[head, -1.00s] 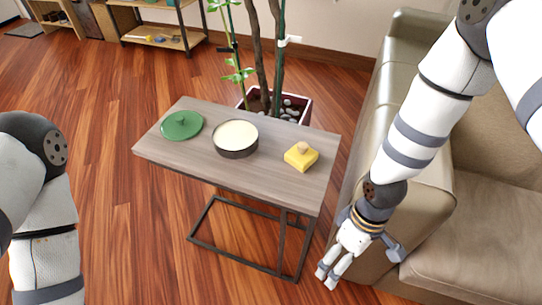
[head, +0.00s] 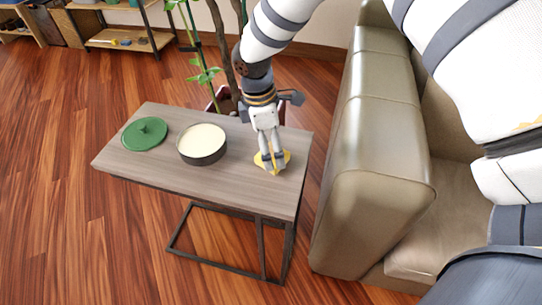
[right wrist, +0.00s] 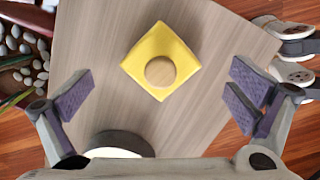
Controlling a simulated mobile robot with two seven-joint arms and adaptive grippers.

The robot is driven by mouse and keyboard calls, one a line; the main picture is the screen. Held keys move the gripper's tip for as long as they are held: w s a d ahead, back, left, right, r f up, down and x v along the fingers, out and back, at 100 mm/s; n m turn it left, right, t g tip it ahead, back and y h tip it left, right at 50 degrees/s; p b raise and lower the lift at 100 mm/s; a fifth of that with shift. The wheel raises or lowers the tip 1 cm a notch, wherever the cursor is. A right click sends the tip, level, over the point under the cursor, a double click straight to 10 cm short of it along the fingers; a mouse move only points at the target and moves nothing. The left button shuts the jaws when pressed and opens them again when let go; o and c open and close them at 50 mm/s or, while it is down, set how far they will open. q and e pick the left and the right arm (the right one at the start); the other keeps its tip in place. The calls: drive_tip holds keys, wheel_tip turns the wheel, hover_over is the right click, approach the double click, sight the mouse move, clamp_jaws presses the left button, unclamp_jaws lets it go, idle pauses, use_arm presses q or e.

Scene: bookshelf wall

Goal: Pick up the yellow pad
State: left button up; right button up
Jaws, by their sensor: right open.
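The yellow pad (right wrist: 154,48) with its round wooden knob (right wrist: 160,71) lies on the wooden side table. In the head view the pad (head: 284,158) is at the right part of the tabletop, partly hidden by my right gripper (head: 271,170). My right gripper is open and points down above the pad. In the right wrist view the pad is between and beyond the two spread fingers, touching neither. My left gripper is not in view.
A round dark pan with a cream inside (head: 203,143) and a green lid (head: 145,133) stand on the table (head: 220,185) left of the pad. A beige sofa (head: 368,190) is close on the right. A potted plant (head: 205,75) stands behind the table.

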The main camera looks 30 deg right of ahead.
sight(271, 146)
drive_tip(key=f, duration=0.3)
drive_tip(key=shift+s+d+f, duration=0.1)
drive_tip(key=shift+d+f, duration=0.1)
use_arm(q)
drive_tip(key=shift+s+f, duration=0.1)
use_arm(e)
drive_tip(key=c, duration=1.2)
drive_tip(key=shift+r, duration=0.1)
wheel_tip(271, 146, up, 4)
drive_tip(key=shift+f, duration=0.2)
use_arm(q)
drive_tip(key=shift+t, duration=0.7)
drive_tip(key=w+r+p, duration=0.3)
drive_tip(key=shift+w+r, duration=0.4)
use_arm(e)
drive_tip(key=s+a+r, duration=0.4)
drive_tip(key=a, duration=0.1)
drive_tip(key=s+a+r, duration=0.5)
drive_tip(key=shift+s+a+r, duration=0.2)
drive_tip(key=shift+s, duration=0.1)
